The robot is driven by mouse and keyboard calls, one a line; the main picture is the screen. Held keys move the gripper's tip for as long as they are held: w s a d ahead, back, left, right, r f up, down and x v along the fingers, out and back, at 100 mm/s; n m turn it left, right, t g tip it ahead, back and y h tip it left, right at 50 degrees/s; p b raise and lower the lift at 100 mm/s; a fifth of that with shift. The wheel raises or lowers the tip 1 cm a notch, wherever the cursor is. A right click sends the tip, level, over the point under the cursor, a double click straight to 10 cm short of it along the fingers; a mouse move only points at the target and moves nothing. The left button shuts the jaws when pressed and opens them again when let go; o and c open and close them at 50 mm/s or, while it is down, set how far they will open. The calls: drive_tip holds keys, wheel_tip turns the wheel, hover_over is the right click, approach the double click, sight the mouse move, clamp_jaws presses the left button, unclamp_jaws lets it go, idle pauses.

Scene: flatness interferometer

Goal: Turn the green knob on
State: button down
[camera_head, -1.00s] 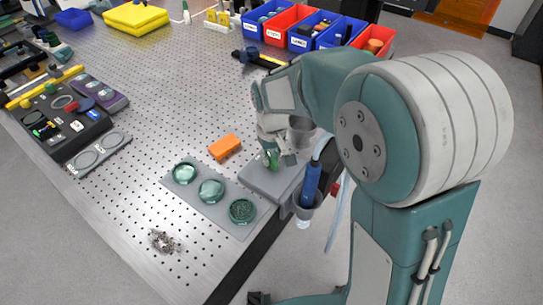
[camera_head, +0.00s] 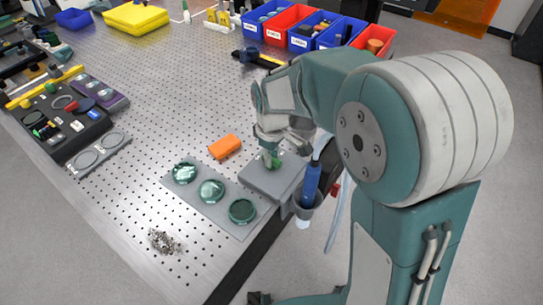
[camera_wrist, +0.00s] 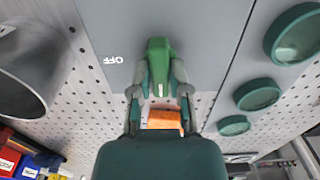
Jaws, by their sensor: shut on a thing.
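The green knob (camera_wrist: 158,55) stands on a grey panel (camera_wrist: 205,35) in the wrist view. White "OFF" lettering shows on the panel, left of the knob. My gripper (camera_wrist: 160,88) is shut on the knob, with one finger on each side of it. In the head view my gripper (camera_head: 272,153) points down onto the grey panel (camera_head: 263,181) near the table's front right edge. Only a little green of the knob (camera_head: 275,162) shows there, the rest being hidden by the fingers.
An orange block (camera_head: 225,147) lies just left of the panel. A grey plate (camera_head: 220,215) with three green round lenses lies in front of it. A blue-handled tool (camera_head: 311,184) stands in a holder at the table edge. Several bins (camera_head: 318,28) stand at the back.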

drive_tip(key=shift+w+r, duration=0.1)
drive_tip(key=shift+w, duration=0.05)
drive_tip(key=c, duration=0.6)
unclamp_jaws()
drive_tip(key=shift+a, duration=0.1)
wheel_tip(320, 180, up, 12)
